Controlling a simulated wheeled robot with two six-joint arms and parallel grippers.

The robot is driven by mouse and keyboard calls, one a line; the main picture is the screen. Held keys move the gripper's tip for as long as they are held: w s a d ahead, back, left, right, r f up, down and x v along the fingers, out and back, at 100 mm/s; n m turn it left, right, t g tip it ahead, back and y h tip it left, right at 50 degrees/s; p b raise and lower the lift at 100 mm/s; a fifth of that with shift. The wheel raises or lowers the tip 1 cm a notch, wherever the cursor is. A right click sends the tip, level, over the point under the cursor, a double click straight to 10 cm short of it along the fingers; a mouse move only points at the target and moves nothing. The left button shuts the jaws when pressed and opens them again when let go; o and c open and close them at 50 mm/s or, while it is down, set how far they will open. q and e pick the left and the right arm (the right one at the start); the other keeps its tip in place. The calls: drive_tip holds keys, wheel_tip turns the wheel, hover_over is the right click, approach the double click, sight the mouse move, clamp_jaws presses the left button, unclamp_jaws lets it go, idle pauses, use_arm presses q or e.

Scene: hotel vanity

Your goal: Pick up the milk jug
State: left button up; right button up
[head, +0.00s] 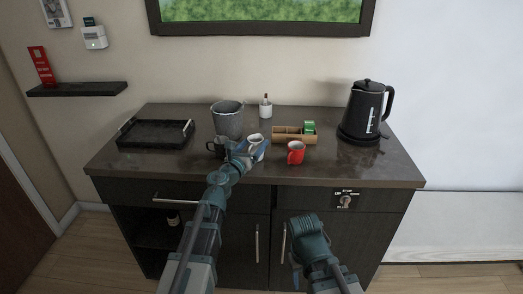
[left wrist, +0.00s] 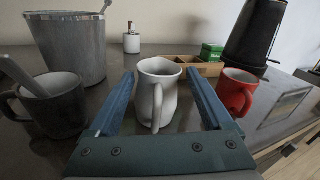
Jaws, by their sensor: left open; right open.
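The white milk jug (head: 255,141) stands upright on the dark vanity top, partly hidden by my left gripper in the head view. In the left wrist view the jug (left wrist: 157,88) is between the two fingers, with its handle facing the camera. My right gripper (head: 306,245) is open and empty, low in front of the cabinet doors.
A dark mug (left wrist: 52,106) with a spoon stands left of the jug, a red mug (head: 296,152) right. Behind are a grey bucket (head: 227,119), a small bottle (head: 265,107) and a wooden box (head: 288,135). A kettle (head: 364,112) is far right, a black tray (head: 155,134) far left.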

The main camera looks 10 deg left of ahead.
use_arm(q)
drive_tip(key=shift+x, duration=0.8)
use_arm(e)
drive_tip(key=shift+w+d, duration=0.15)
drive_tip(key=shift+d, duration=0.2)
use_arm(q)
drive_tip(key=shift+s+a, duration=0.1)
drive_tip(key=shift+c, duration=0.3)
clamp_jaws()
drive_tip(key=shift+r, duration=0.1)
use_arm(e)
drive_tip(key=shift+r, duration=0.1)
